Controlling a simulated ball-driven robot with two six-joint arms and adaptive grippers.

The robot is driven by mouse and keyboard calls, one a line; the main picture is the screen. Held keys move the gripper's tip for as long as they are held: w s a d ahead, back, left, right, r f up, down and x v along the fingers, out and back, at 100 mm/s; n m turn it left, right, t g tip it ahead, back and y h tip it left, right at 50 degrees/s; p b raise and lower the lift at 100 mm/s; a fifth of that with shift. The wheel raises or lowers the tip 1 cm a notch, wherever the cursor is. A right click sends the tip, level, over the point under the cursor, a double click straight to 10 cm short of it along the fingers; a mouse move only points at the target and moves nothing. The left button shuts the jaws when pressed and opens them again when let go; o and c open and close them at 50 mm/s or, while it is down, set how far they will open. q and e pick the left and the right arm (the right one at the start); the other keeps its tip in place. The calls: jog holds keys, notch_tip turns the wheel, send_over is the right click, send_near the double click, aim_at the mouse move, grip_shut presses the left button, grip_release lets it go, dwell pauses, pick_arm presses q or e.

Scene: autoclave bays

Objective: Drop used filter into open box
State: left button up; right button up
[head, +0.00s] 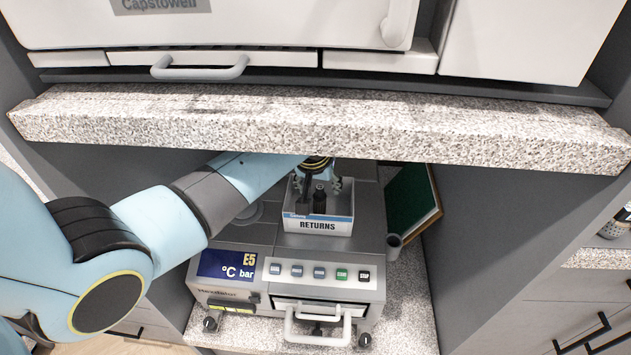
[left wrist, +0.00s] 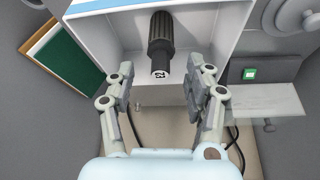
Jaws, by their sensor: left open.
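The used filter looks to be the dark ribbed cylinder with a small coded end (left wrist: 158,42); in the head view it is the black upright piece (head: 320,200) inside the box. The open box is white with a blue edge and the word RETURNS (head: 317,225); its pale wall also shows in the left wrist view (left wrist: 232,22). My left gripper (head: 318,182) is at the box's opening. In the left wrist view its two fingers (left wrist: 167,75) are spread, with clear gaps on both sides of the filter. My right gripper is not in view.
The box stands on a grey autoclave with a display (head: 227,265) and coloured buttons. A speckled stone shelf (head: 320,125) runs close above my left arm. A green board with a wooden frame (head: 410,208) leans to the right. Grey side walls bound the bay.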

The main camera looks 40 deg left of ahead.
pick_arm(q)
jog(key=shift+v, duration=1.1)
jog(key=s+d, duration=0.4)
jog(key=s, duration=0.6)
jog(key=shift+s, duration=0.4)
